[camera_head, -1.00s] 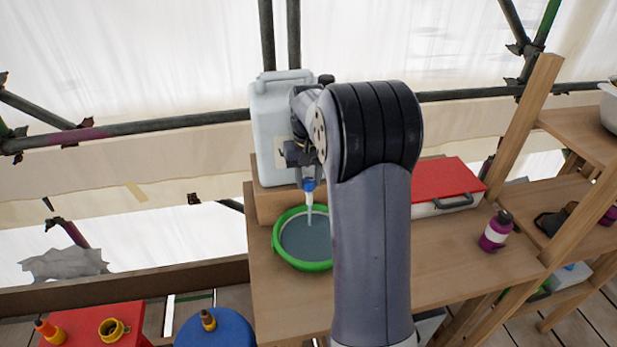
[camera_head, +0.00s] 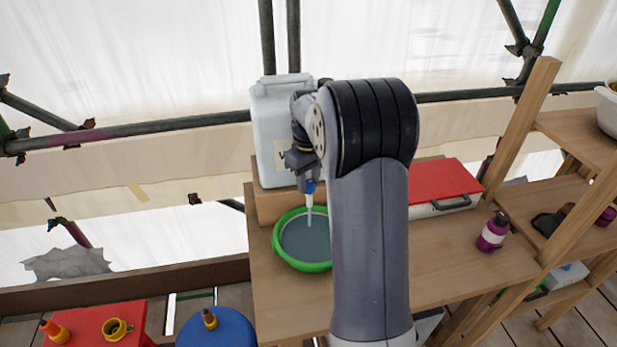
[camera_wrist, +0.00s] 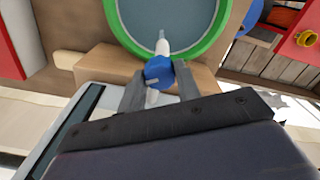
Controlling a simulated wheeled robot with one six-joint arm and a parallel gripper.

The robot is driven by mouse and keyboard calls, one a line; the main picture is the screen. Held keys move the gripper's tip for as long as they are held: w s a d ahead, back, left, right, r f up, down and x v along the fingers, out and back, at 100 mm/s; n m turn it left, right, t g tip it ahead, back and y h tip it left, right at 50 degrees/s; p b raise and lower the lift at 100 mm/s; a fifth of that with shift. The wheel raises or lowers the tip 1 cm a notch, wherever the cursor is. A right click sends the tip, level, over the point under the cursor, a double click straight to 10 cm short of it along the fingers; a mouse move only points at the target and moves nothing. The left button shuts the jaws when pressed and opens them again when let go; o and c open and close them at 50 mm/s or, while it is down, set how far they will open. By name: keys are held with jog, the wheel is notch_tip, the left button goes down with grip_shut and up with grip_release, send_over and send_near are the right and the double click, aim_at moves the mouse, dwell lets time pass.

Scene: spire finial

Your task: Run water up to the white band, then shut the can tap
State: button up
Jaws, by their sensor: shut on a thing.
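The white water can (camera_head: 270,130) stands on a wooden block at the back of the bench. Its tap has a blue handle (camera_wrist: 157,72) and a pale spout (camera_head: 307,202). My gripper (camera_wrist: 160,88) is shut on the blue tap handle, one finger on each side. A thin stream of water runs from the spout into the green-rimmed basin (camera_head: 304,268) below it. Grey-blue water (camera_head: 300,242) covers the basin's inside.
A white case with a red lid (camera_head: 440,182) and a purple bottle (camera_head: 492,232) stand on the bench to the right. A wooden shelf (camera_head: 560,130) rises at the right. A red stand (camera_head: 90,325) and a blue stool (camera_head: 215,330) are at the lower left.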

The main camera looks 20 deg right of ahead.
aim_at(308, 183)
jog(key=n+p, duration=0.1)
jog(key=n, duration=0.5)
jog(key=shift+r, duration=0.1)
jog(key=n, duration=0.5)
jog(key=shift+n+p, duration=0.35)
jog(key=shift+n, duration=0.05)
jog(key=o, duration=1)
jog(key=shift+c, duration=0.2)
notch_tip(308, 183, up, 11)
jog(key=b, duration=0.1)
jog(key=shift+f, duration=0.3)
